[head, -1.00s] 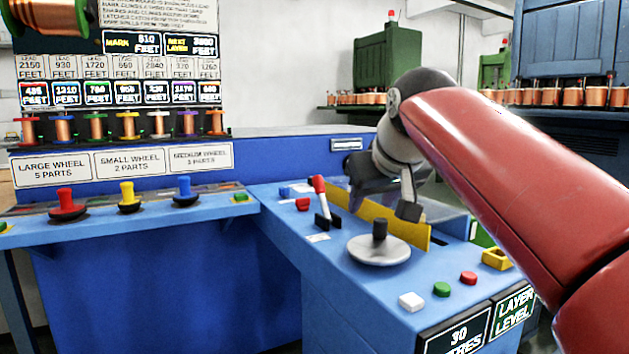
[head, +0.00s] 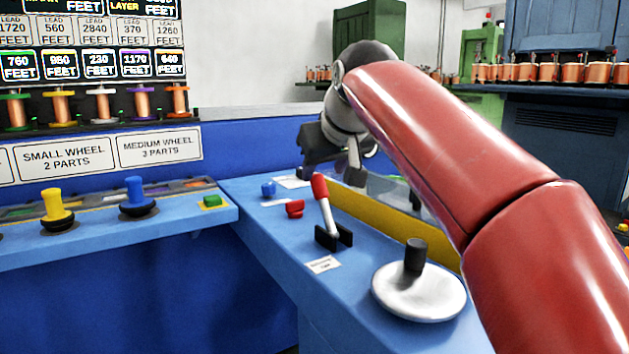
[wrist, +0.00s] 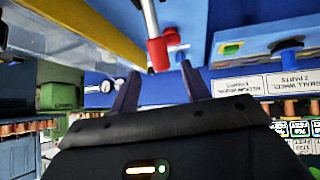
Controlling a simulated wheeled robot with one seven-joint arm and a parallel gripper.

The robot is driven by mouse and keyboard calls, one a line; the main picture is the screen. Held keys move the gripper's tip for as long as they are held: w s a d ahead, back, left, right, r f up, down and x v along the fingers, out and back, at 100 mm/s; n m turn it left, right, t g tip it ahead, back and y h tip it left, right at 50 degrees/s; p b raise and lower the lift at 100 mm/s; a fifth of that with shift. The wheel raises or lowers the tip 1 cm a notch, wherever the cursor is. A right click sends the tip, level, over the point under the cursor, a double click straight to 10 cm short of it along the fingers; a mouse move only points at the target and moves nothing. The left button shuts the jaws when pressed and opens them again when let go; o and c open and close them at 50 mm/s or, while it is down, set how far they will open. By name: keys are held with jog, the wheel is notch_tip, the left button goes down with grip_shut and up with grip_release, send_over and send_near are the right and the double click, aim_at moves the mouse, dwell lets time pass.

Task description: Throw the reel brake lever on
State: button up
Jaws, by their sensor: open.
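A lever with a red grip (head: 320,187) and a pale shaft stands in a black bracket (head: 333,237) on the blue console (head: 275,238). It leans slightly left in the head view. A small label plate (head: 322,264) lies in front of it; its text is too small to read. My gripper (head: 331,174) is open behind the top of the lever. In the wrist view the red grip (wrist: 160,52) points in between the tips of my open gripper (wrist: 155,72). I cannot tell whether it touches a finger.
A white disc with a black knob (head: 418,293) lies nearer on the console. A yellow rail (head: 395,220) runs right of the lever.

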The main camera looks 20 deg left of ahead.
aim_at(320, 181)
jog(key=x, duration=0.6)
jog(key=shift+c, duration=0.4)
jog(key=c, duration=0.9)
jog(key=shift+f+b, duration=0.1)
jog(key=shift+b, duration=0.25)
